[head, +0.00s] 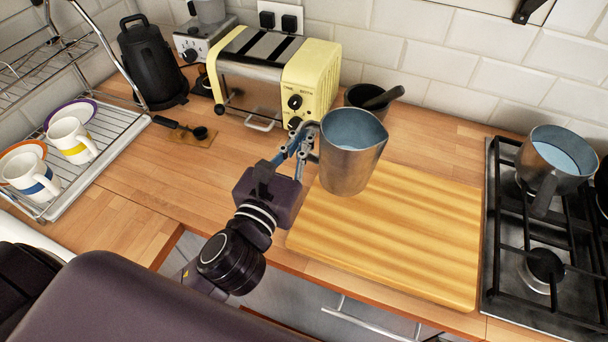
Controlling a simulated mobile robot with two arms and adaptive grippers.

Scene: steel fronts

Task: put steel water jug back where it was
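The steel water jug (352,158) is upright in the head view, with a bluish inside. My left gripper (305,141) is at the jug's left side, with its fingers around where the handle would be. The fingers look closed on the handle, which they mostly hide. The jug appears above the back left part of the wooden cutting board (400,240). I cannot tell for sure whether its base touches the board. My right gripper is not in view.
A cream toaster (317,82) and a dark mortar with pestle (368,98) stand behind the jug. A gas hob (507,262) with a steel pan (553,158) is at right. A dish rack (120,148) with mugs is at left. Counter between rack and board is mostly clear.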

